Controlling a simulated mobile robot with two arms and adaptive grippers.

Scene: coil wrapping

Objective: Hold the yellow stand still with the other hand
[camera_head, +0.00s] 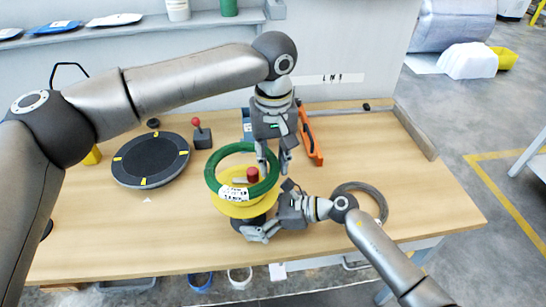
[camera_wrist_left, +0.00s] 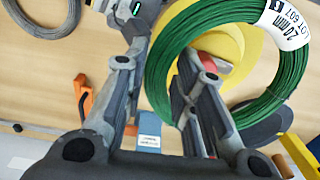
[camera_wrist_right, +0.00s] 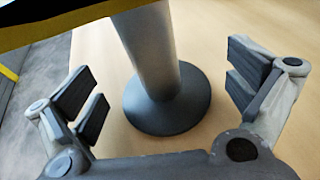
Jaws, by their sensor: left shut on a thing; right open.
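The yellow stand shows in the head view as a yellow disc (camera_head: 240,211) with a red top knob (camera_head: 253,174). In the right wrist view its grey column (camera_wrist_right: 150,50) rises from a round dark base (camera_wrist_right: 166,103). My right gripper (camera_wrist_right: 165,88) is open, with one finger on each side of the column and visible gaps to both. My left gripper (camera_head: 274,166) is shut on the rim of a green wire coil (camera_head: 211,178), which it holds above the stand's disc. The coil carries a white label (camera_wrist_left: 286,25). The coil hides part of the disc.
A grey wire coil (camera_head: 375,195) lies on the table right of my right gripper. A black round plate (camera_head: 150,160) with yellow marks lies at left, near a red-knobbed box (camera_head: 202,137). An orange tool (camera_head: 313,145) lies behind. The front left tabletop is clear.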

